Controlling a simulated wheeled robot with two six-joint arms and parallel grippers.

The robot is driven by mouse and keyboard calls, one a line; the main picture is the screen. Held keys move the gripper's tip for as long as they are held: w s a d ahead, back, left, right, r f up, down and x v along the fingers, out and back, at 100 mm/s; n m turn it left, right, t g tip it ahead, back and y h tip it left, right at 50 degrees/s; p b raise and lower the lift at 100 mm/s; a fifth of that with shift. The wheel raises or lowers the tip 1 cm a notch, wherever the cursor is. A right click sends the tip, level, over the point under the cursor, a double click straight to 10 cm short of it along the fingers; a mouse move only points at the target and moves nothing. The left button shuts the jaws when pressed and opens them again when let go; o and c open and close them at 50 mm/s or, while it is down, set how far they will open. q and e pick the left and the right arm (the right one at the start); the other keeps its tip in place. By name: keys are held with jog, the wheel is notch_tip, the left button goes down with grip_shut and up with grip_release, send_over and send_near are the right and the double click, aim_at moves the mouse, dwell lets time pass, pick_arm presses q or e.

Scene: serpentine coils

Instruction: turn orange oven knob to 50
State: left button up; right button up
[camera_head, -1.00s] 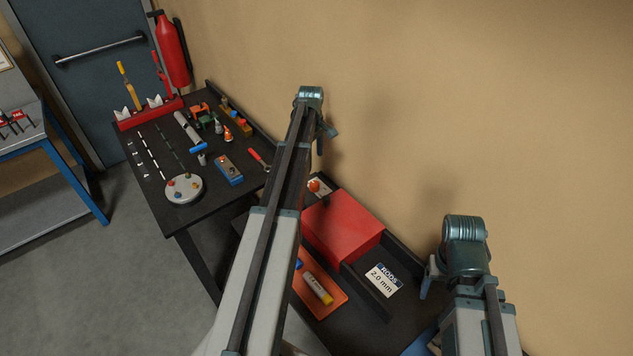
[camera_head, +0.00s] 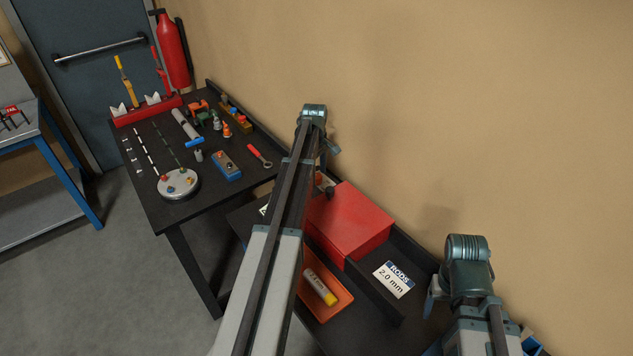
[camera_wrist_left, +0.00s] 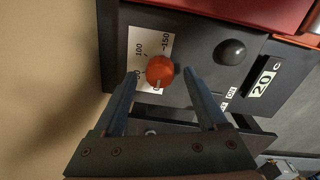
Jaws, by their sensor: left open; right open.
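The orange knob (camera_wrist_left: 160,71) sits on a white dial plate (camera_wrist_left: 138,44) on the oven's dark front panel (camera_wrist_left: 200,48), seen in the left wrist view. The 100 and 150 marks are readable; the lower marks are partly hidden by a finger and the knob. The knob's pale pointer line faces the bottom of the picture, near the 0. My left gripper (camera_wrist_left: 162,75) is open, with one blue finger on each side of the knob and gaps showing. The red oven top (camera_head: 348,222) shows in the head view.
A black round button (camera_wrist_left: 230,51) and a display reading 20 C (camera_wrist_left: 263,83) are beside the dial. A tool-covered table (camera_head: 165,210) stands left.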

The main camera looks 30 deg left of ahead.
pick_arm(q)
jog(key=shift+f, duration=0.4)
pick_arm(e)
jog(key=shift+f, duration=0.4)
pick_arm(q)
grip_shut()
jog(key=shift+m, duration=0.3)
jog(key=m, duration=0.5)
jog(key=shift+m, duration=0.3)
jog(key=m, duration=0.5)
jog(key=shift+m, duration=0.4)
